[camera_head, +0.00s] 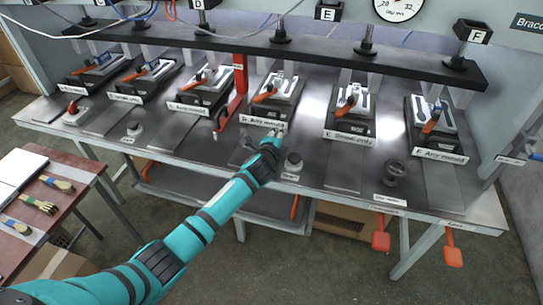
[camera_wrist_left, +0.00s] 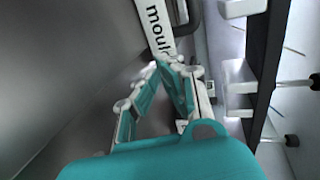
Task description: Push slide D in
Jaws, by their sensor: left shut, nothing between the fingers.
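Slide D (camera_head: 283,107) is a dark block carrying a light metal mould with an orange-handled piece on top. A white front label (camera_head: 262,123) reads "Any mould". My left gripper (camera_head: 274,136) comes in from the lower left, just in front of this label. In the left wrist view the gripper's fingertips (camera_wrist_left: 170,62) are together with nothing between them, close to the label (camera_wrist_left: 157,22) ending in "mould". I cannot tell whether they touch it. My right gripper is out of view.
Similar slides stand to both sides, including slide E (camera_head: 350,118) and slide F (camera_head: 436,140). A dark bar (camera_head: 325,60) runs above them. Knobs (camera_head: 293,162) sit along the bench front. A small table (camera_head: 85,175) with brushes stands at left.

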